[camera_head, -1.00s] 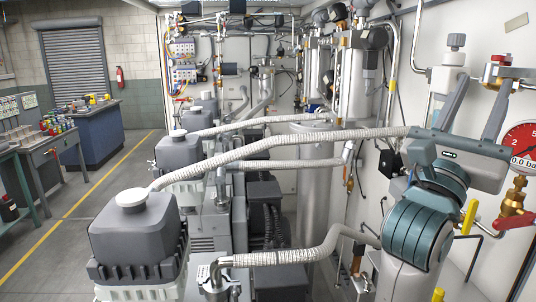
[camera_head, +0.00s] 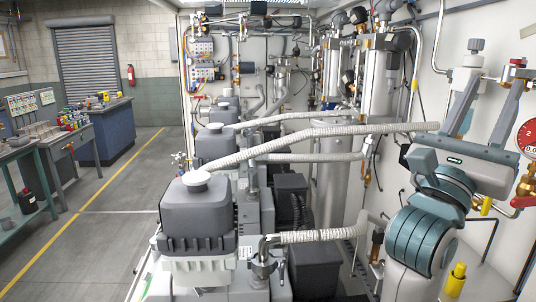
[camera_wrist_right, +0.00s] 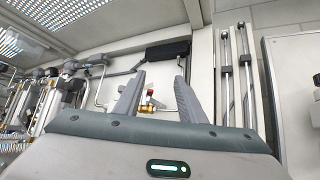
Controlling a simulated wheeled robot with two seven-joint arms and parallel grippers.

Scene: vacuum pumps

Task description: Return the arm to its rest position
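My right arm comes in at the right of the head view. Its gripper (camera_head: 488,92) points up, with two grey fingers spread apart and nothing between them. In the right wrist view, the same gripper (camera_wrist_right: 163,88) shows its fingers apart. Behind them is a brass fitting with a red cap (camera_wrist_right: 149,98) on the wall, clear of the fingers as far as I can tell. My left gripper is not in view.
A row of grey vacuum pumps (camera_head: 196,210) with ribbed hoses (camera_head: 320,132) fills the middle. A pressure gauge (camera_head: 530,138) and a red-handled valve (camera_head: 524,201) sit close to my right gripper. The floor (camera_head: 100,220) at left is open. A workbench (camera_head: 60,150) stands beyond it.

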